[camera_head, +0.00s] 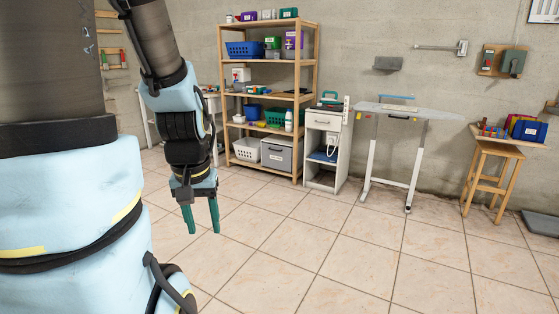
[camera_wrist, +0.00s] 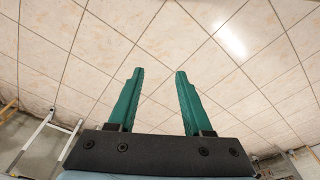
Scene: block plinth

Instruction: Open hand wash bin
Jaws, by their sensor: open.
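My gripper (camera_head: 202,225) hangs pointing down over open floor at the left of the head view. Its two green fingers are apart with nothing between them, as the wrist view also shows (camera_wrist: 159,76). A grey bin (camera_head: 277,156) with a white label stands on the bottom shelf of the wooden rack. The label is too small to read, so I cannot tell whether this is the hand wash bin. A white basket (camera_head: 247,149) stands to its left. My gripper is well apart from both.
The wooden rack (camera_head: 318,75) holds several baskets and bottles. A white cabinet (camera_head: 323,124), an ironing-board-like table (camera_head: 400,111) and a wooden stool (camera_head: 492,149) stand to its right. The tiled floor (camera_head: 330,240) in front is clear.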

